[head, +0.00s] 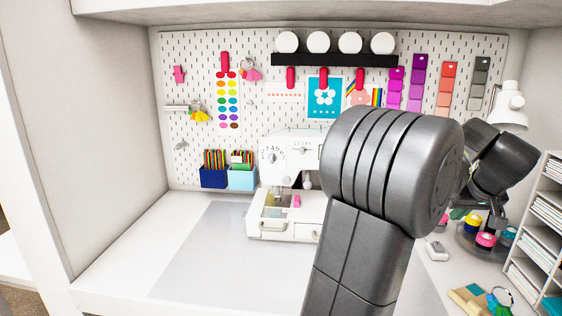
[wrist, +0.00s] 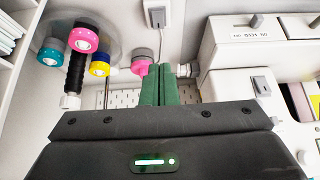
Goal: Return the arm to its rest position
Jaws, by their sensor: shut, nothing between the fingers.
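My arm, dark grey, stands folded upright across the right of the head view, with its big rounded joint in front of the pegboard and sewing machine. My gripper shows in the wrist view (wrist: 163,84), its two green fingers pressed together with nothing between them. The fingertips point toward the pegboard and tabletop between the pink spool and the white machine, and touching cannot be told.
The white sewing machine (head: 287,215) stands behind a grey mat (head: 195,265). Colored tape rolls (head: 485,239) sit on a round stand at right, beside a paper shelf (head: 535,235) and a lamp (head: 508,103). Pen bins (head: 214,178) stand at the back left. The left tabletop is clear.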

